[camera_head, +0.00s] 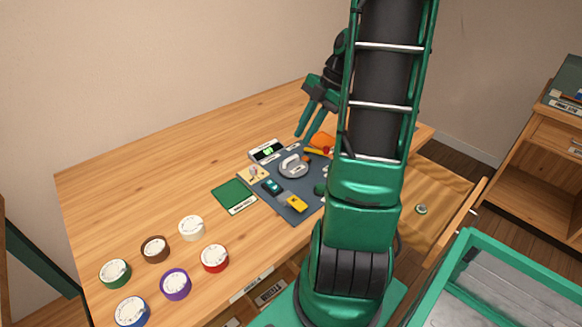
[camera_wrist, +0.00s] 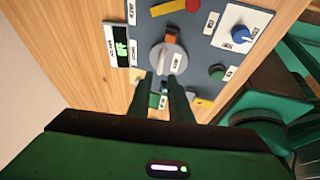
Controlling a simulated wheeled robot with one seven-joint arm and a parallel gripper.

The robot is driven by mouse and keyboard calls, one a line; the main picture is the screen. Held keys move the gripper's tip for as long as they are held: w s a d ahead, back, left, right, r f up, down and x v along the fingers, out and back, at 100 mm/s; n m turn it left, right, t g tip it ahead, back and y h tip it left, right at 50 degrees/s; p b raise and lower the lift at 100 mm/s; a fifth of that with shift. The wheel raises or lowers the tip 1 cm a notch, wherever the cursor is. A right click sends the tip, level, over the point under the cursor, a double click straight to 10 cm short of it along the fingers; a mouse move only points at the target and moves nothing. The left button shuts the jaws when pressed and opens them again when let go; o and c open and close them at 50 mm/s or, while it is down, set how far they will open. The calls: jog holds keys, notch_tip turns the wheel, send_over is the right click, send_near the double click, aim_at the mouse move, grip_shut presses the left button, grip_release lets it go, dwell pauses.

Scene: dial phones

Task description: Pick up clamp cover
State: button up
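A grey rounded piece (camera_head: 293,166), which looks like the clamp cover, sits on the dark blue-grey panel (camera_head: 309,184) on the wooden table. Its label is too small to read. In the wrist view the grey piece (camera_wrist: 160,57) lies just beyond the fingertips, with an orange block (camera_wrist: 171,36) beside it. My gripper (camera_head: 304,137) is above the panel with its two fingers pointing down. In the wrist view my gripper (camera_wrist: 161,77) is open, with a gap between the fingers and nothing visibly held. Whether a finger touches the grey piece, I cannot tell.
A digital display (camera_wrist: 120,47) stands beside the panel. The panel also carries a red button (camera_wrist: 193,5), a blue knob (camera_wrist: 241,35) and a green button (camera_wrist: 217,72). The table's back left is clear.

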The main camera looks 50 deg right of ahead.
aim_at(290, 158)
jog(key=x, duration=0.3)
jog(key=shift+a+f, duration=0.1)
jog(key=shift+f, duration=0.15)
jog(key=shift+a+x, duration=0.1)
jog(key=shift+x, duration=1.2)
jog(key=shift+a+x, duration=0.15)
jog(key=shift+x, duration=1.1)
jog(key=shift+r, duration=0.15)
grip_shut()
